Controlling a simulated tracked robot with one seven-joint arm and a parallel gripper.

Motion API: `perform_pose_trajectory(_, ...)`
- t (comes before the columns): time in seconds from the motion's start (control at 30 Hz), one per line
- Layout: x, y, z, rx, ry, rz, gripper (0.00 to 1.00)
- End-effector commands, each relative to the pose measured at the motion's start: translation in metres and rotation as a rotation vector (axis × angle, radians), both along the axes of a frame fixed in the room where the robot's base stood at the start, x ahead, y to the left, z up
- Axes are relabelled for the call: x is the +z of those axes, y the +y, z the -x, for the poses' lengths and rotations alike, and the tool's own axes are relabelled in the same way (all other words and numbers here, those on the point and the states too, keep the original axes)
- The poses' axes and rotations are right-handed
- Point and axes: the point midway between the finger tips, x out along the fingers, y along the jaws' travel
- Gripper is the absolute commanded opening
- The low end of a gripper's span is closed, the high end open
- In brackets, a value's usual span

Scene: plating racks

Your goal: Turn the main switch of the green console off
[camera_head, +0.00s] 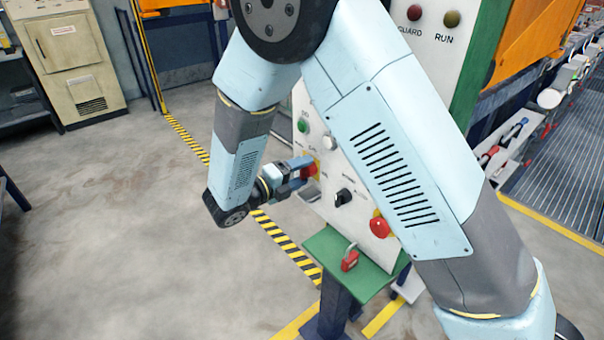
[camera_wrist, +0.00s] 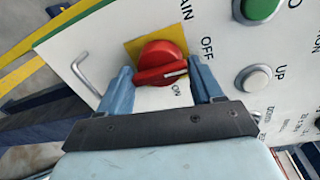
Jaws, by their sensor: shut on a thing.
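The green console (camera_head: 468,72) has a white front panel, mostly hidden behind my arm in the head view. Its main switch (camera_wrist: 162,58) is a red knob on a yellow plate, and a bit of it shows in the head view (camera_head: 309,172). The labels OFF and ON are printed beside it in the wrist view. The white mark on the knob points between these two labels. My gripper (camera_wrist: 160,80) is at the panel, its blue fingers on either side of the red knob, shut on it. In the head view my gripper (camera_head: 299,168) reaches the panel from the left.
Near the switch are a bent metal handle (camera_wrist: 88,72), a green button (camera_wrist: 262,8) and a white UP button (camera_wrist: 254,78). Lower are a black selector (camera_head: 343,198), a red mushroom button (camera_head: 380,226) and a red padlock (camera_head: 350,259) on the ledge. Open floor lies left.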

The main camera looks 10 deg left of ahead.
Motion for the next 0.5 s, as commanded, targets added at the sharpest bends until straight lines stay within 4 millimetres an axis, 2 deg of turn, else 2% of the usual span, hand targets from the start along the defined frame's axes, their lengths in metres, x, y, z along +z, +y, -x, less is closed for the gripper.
perform_pose_trajectory(0.4, 0.0022, 0.0015, -0.0010, 0.003, -0.002, 0.001, 0.35)
perform_pose_trajectory(0.43, 0.0022, 0.0016, -0.0011, 0.003, -0.002, 0.001, 0.68)
perform_pose_trajectory(0.5, 0.0020, 0.0014, -0.0010, 0.003, -0.001, 0.001, 0.75)
